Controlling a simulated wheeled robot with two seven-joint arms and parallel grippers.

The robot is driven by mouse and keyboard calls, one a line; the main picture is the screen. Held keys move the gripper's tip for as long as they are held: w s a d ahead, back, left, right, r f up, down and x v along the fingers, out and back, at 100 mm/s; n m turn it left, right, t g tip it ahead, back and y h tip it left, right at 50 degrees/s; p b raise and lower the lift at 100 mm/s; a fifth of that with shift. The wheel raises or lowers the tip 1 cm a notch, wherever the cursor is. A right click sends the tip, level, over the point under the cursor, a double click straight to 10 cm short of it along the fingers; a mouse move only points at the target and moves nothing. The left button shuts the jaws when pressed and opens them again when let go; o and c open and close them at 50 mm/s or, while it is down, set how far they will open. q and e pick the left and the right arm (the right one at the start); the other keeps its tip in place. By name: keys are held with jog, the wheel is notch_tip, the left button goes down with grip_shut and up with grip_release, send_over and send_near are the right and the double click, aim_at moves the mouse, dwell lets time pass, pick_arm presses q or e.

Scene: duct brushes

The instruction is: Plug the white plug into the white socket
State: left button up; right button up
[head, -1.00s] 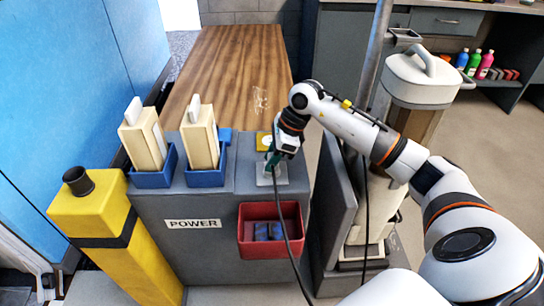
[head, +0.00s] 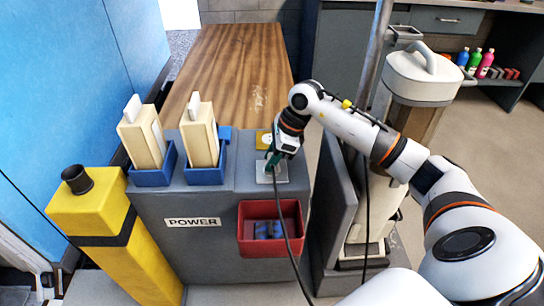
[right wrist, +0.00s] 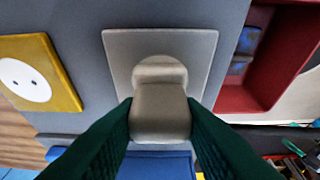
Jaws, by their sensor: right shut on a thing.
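The white plug (right wrist: 160,112), pale grey-beige in this light, is between the dark fingers of my right gripper (right wrist: 160,104) in the right wrist view. The gripper (head: 271,164) is shut on it and points down at the counter in the head view. The white socket (right wrist: 120,48) is a pale square plate directly beyond the plug, and its edge also shows in the head view (head: 281,177). The plug's rounded front covers the middle of the plate, hiding the holes. I cannot tell whether the plug is seated or just above. My left gripper is out of view.
A yellow socket (right wrist: 64,92) with a white round face is beside the white one. A red bin (head: 256,249) hangs on the front. Two blue holders (head: 205,177) with cream blocks stand left. A black cord (head: 287,238) hangs from the gripper past the bin.

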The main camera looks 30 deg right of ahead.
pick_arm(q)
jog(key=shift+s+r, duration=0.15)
pick_arm(e)
jog(key=shift+f, duration=0.1)
jog(key=o, duration=1)
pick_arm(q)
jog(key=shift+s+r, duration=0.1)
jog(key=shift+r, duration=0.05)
pick_arm(e)
jog(key=shift+d+r, duration=0.15)
jog(key=shift+r, duration=0.1)
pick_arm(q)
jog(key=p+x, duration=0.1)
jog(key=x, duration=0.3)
pick_arm(e)
jog(key=v, duration=0.7)
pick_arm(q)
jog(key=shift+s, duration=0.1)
